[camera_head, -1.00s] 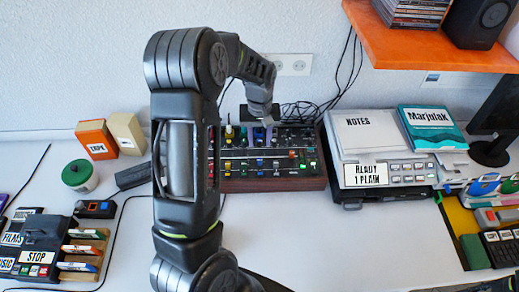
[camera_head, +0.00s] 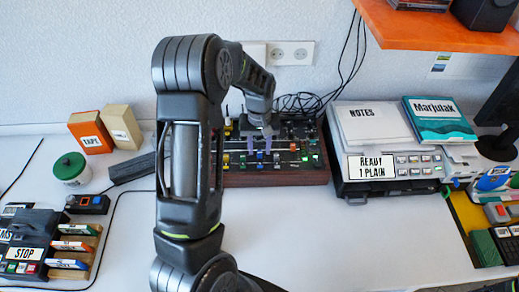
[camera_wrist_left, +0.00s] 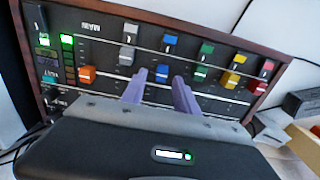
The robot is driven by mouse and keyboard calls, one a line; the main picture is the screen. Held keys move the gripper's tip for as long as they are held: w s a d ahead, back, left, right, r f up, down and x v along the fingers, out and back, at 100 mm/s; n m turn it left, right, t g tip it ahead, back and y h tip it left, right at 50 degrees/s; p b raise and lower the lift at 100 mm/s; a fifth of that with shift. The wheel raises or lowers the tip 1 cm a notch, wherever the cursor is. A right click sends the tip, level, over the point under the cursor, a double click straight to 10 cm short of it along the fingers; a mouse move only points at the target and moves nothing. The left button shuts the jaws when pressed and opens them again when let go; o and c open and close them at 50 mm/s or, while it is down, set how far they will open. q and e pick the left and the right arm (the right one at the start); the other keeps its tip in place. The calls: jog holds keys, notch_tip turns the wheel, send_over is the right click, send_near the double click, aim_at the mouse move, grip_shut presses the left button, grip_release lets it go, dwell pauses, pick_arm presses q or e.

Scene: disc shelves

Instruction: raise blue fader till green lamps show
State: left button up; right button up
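The mixer (camera_head: 275,179) is a dark panel in a wooden frame against the wall. In the left wrist view the panel (camera_wrist_left: 110,90) carries coloured caps in two rows. A blue cap (camera_wrist_left: 162,73) sits between the two purple fingers of my left gripper (camera_wrist_left: 160,88), which are apart; I cannot tell whether they touch it. Another blue cap (camera_wrist_left: 169,41) is beyond the fingertips. Green lamps (camera_wrist_left: 66,42) glow in a column at the panel's left; the lower ones look dim. In the head view my left gripper (camera_head: 260,146) is over the panel. My right gripper is not seen.
A grey machine (camera_head: 390,170) with notes and a teal book (camera_head: 438,120) stands right of the mixer. Boxes (camera_head: 91,132), a green-lidded jar (camera_head: 71,169) and a disc rack (camera_head: 75,245) are at left. Cables (camera_head: 300,102) lie behind the mixer. The desk's front middle is clear.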

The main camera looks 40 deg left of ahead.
pick_arm(q)
grip_shut()
dwell(0.3)
dwell(1.1)
